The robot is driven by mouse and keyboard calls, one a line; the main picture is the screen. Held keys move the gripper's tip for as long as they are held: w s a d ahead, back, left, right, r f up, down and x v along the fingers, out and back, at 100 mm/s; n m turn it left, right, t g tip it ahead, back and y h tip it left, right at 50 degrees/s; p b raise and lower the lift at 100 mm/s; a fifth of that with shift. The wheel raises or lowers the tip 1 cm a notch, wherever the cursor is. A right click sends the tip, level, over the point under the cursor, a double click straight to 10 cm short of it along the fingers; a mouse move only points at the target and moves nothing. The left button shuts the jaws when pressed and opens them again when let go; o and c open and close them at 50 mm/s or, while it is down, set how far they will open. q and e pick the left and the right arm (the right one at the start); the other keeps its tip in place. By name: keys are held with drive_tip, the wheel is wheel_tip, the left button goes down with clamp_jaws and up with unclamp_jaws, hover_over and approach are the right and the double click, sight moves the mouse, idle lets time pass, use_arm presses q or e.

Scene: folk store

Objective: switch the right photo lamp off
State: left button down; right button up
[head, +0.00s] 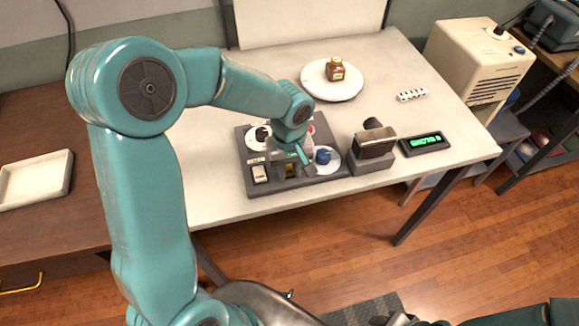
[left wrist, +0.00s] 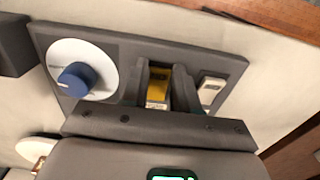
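A dark grey control panel (head: 248,189) lies on the white table. On it are a white rocker switch (head: 260,174), a yellow part (head: 291,170) and a blue knob (head: 323,156) on a white dial. My left gripper (head: 292,157) is down over the panel. In the left wrist view its fingers (left wrist: 158,95) are apart, one on each side of the yellow part (left wrist: 157,86); I cannot tell whether they touch it. The white rocker (left wrist: 211,89) and blue knob (left wrist: 77,78) flank them. No lamp is clearly visible. My right arm shows at the bottom right; its gripper is unclear.
A dark holder (head: 372,160) and a green-lit display (head: 425,144) stand right of the panel. Behind are a white plate (head: 332,92) with a brown jar (head: 335,70) and a white strip (head: 412,95). A beige machine (head: 478,65) stands at the right.

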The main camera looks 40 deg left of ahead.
use_arm(q)
drive_tip(key=shift+w+a+r+g+h+p, duration=0.2)
drive_tip(key=shift+r+g+h+p, duration=0.4)
drive_tip(key=shift+p, duration=1.2)
drive_tip(key=shift+w+a+f+g+h+p, duration=0.15)
drive_tip(key=shift+f+g+h+p, duration=0.1)
drive_tip(key=shift+g+h+p, duration=0.2)
drive_tip(key=shift+f, duration=0.1)
drive_tip(key=c, duration=0.8)
unclamp_jaws()
drive_tip(key=shift+c, duration=0.2)
drive_tip(key=v, duration=1.6)
drive_tip(key=shift+r+b, duration=0.2)
drive_tip(key=shift+b, duration=0.2)
drive_tip(key=shift+a, duration=0.1)
